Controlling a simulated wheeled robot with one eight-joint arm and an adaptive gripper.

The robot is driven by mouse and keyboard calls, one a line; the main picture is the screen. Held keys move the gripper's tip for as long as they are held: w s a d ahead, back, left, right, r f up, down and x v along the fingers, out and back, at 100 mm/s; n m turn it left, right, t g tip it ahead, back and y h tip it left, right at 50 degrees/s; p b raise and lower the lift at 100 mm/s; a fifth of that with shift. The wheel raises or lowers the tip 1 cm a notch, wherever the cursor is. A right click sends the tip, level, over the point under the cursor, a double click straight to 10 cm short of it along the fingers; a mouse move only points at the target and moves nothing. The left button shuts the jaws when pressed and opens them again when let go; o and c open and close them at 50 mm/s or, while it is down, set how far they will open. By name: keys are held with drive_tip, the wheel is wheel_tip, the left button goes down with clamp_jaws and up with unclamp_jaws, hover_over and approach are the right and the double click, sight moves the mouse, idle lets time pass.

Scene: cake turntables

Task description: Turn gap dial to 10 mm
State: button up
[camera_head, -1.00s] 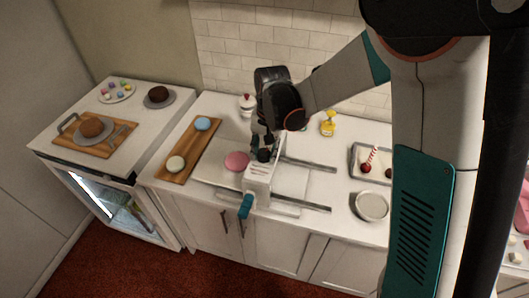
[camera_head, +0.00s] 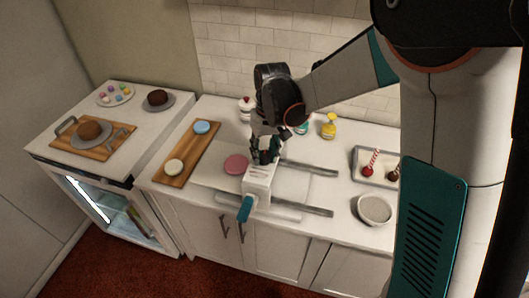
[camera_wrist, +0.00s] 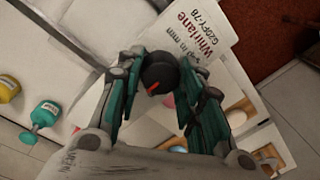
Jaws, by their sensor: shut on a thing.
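The gap dial (camera_wrist: 160,72) is a black round knob with a red mark, on top of the white machine (camera_head: 258,186). In the wrist view the red mark points toward the lower left of the picture; I cannot read a value. My gripper (camera_wrist: 158,90) has its fingers on either side of the dial and is shut on it. In the head view my gripper (camera_head: 265,153) reaches down onto the machine's top and mostly hides the dial. A printed label (camera_wrist: 200,32) reads "Whirlane", with "gap in mm" text partly hidden by the gripper.
A teal handle (camera_head: 244,208) sticks out at the machine's front, and metal rails (camera_head: 305,208) run right. A pink disc (camera_head: 236,164) lies at its left, beside a wooden board (camera_head: 187,155). A yellow bottle (camera_head: 329,126) stands behind, a bowl (camera_head: 374,210) to the right.

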sight(267, 153)
drive_tip(key=o, duration=1.1)
drive_tip(key=shift+c, duration=0.2)
wheel_tip(267, 153, up, 12)
drive_tip(key=shift+w+d, duration=0.15)
drive_tip(key=shift+d, duration=0.3)
drive_tip(key=s+d+m+t+b, duration=0.1)
drive_tip(key=s+d+t+b, duration=0.4)
drive_tip(key=s+d, duration=0.5)
drive_tip(key=s+d+f+m+t+b, duration=0.1)
drive_tip(key=s+d+f+b, duration=0.4)
drive_tip(key=s, duration=0.6)
wheel_tip(267, 153, down, 4)
drive_tip(key=shift+d+r+m+t+h+b, duration=0.15)
drive_tip(key=shift+m+t+h+b, duration=0.25)
drive_tip(key=shift+t+b, duration=0.45)
